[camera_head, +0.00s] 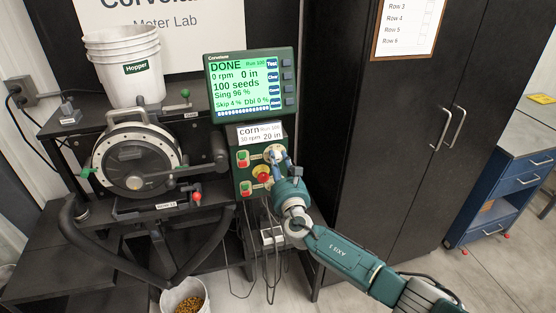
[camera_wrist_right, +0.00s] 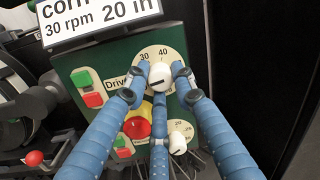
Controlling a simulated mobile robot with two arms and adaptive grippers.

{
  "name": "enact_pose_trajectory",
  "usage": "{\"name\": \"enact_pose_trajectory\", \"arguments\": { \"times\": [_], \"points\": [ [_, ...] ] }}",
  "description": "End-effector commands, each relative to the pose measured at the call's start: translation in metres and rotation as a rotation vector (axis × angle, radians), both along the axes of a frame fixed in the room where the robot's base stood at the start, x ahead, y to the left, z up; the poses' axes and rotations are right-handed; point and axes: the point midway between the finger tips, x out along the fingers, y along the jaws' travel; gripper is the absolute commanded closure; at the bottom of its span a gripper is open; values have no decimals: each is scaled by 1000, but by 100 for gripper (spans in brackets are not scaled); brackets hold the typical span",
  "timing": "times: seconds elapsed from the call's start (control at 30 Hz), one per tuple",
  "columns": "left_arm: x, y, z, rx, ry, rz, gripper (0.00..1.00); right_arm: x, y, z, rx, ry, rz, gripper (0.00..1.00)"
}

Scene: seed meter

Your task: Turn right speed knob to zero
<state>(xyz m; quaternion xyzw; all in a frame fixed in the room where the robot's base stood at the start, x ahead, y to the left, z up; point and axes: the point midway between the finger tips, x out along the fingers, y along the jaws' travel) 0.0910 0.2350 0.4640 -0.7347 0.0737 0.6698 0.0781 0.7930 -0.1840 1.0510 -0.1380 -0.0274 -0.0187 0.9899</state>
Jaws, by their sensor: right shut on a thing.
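The upper speed knob (camera_wrist_right: 161,75) is white with a black pointer line and sits on a cream dial marked 30 and 40, beside a "Drive" label. In the head view it is mostly behind my right gripper (camera_head: 279,160). In the wrist view the blue fingers of my right gripper (camera_wrist_right: 163,92) are closed around this knob from both sides and below. The knob's pointer lies slanted, and the lower dial numbers are hidden by the fingers. My left gripper is not in view.
The green control box (camera_head: 238,180) also carries a red stop button (camera_head: 263,178), red and green push buttons (camera_head: 243,156) and a lower white knob (camera_wrist_right: 177,143). The monitor (camera_head: 248,87) above reads DONE, 0 rpm. The seed meter (camera_head: 133,165) stands left; a black cabinet (camera_head: 400,150) stands right.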

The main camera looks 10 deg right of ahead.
Motion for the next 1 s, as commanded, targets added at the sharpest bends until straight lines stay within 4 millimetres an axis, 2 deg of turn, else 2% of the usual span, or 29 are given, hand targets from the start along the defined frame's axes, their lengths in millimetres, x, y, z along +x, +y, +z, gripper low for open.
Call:
{"name": "enact_pose_trajectory", "arguments": {
  "times": [0.2,0.5,1.0],
  "points": [
    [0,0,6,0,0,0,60,-1,0,-5,-197,1,2,100],
    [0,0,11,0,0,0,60,-2,-2,-6,-397,-4,2,100],
    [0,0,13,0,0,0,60,-2,-2,-7,-508,-7,2,100]
  ]
}}
